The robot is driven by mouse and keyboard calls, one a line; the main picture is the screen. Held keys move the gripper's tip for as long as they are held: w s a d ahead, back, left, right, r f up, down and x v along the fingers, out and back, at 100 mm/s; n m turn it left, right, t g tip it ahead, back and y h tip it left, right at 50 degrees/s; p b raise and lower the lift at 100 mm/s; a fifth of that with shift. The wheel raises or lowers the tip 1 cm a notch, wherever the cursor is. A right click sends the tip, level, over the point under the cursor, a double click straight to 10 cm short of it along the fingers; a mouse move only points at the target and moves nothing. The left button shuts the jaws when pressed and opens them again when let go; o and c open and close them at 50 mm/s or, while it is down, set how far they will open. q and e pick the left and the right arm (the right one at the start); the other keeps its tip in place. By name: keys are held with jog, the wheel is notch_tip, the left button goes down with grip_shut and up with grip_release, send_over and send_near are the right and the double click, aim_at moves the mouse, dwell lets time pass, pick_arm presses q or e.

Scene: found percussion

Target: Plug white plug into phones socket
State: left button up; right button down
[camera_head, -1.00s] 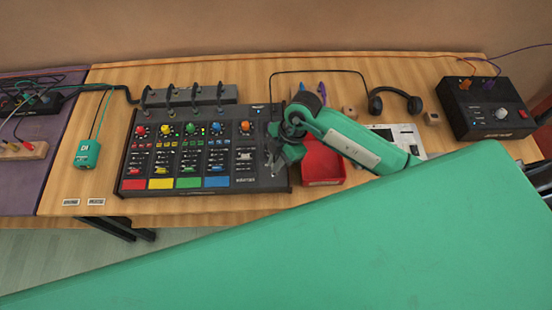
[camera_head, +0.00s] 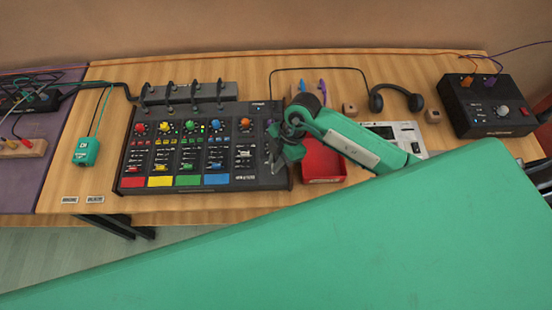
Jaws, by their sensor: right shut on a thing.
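The dark mixer (camera_head: 142,156) lies on the wooden table, with coloured knobs and coloured pads along its front. My right gripper (camera_head: 273,157) is over the mixer's right-hand strip, pointing down, and is shut on the plug end of the headphone cable. The black cable (camera_head: 320,68) arches from the headphones (camera_head: 415,101) to the mixer's right side near the gripper. The white plug itself is too small and hidden by the gripper to make out. The phones socket cannot be told apart on the panel. My left gripper is not in view.
A red tray (camera_head: 322,168) sits just right of the mixer, partly under my arm. Cables stand in the mixer's back edge. A black box (camera_head: 486,107) with a white knob stands at the right.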

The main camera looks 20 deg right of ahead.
jog(key=shift+f+b, duration=0.4)
jog(key=shift+f, duration=0.6)
jog(key=c, duration=1.4)
grip_release()
jog(key=shift+o, duration=0.2)
jog(key=shift+r, duration=0.1)
jog(key=b+v, duration=0.2)
jog(key=v, duration=1.1)
jog(key=shift+d+r+b, duration=0.25)
jog(key=shift+r+b, duration=0.05)
jog(key=shift+b, duration=0.1)
jog(key=shift+f, duration=0.1)
